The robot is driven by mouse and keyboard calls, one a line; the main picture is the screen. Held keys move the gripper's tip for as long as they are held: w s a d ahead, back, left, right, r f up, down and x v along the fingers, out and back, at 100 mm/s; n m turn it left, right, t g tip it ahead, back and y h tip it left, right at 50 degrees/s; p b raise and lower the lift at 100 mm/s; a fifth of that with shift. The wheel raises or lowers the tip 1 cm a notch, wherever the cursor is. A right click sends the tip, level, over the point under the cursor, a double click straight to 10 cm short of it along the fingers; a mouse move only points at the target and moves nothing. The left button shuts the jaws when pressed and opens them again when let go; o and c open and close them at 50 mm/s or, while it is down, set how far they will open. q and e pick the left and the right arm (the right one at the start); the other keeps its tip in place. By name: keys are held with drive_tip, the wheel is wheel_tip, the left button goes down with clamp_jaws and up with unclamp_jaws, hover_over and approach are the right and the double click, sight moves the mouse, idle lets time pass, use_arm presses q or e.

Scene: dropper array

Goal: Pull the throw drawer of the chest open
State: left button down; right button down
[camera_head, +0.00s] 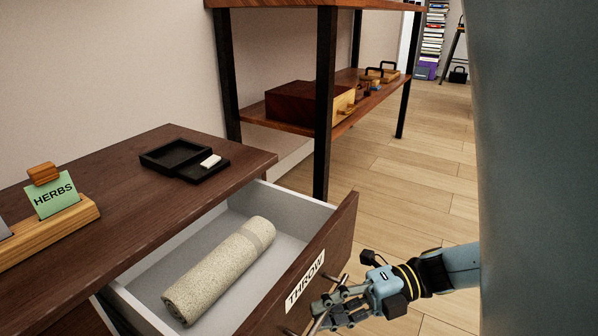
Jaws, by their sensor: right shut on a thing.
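The throw drawer (333,228) of the dark wood chest (150,222) stands pulled out, with a white label reading THROW on its front. A rolled beige throw (222,270) lies inside it. My right gripper (322,316) comes in from the right and is shut on the metal bar handle (316,325) of the drawer front. Its fingers partly cover the handle. My left gripper is not in view.
On the chest top stand a black tray (178,153) with a small white block, and a wooden holder (50,233) with a green HERBS card. A two-level wooden shelf unit (325,100) stands behind. Bare wooden floor (400,205) lies right of the drawer.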

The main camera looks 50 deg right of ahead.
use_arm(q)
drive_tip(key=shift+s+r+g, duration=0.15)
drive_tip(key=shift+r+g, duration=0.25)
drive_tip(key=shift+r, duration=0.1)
use_arm(e)
drive_tip(key=shift+s+d+r, duration=0.1)
drive_tip(key=shift+s+r, duration=0.1)
drive_tip(key=shift+s, duration=1)
drive_tip(key=c, duration=1.4)
unclamp_jaws()
drive_tip(key=shift+f, duration=0.1)
drive_tip(key=shift+s, duration=0.1)
drive_tip(key=v, duration=1.2)
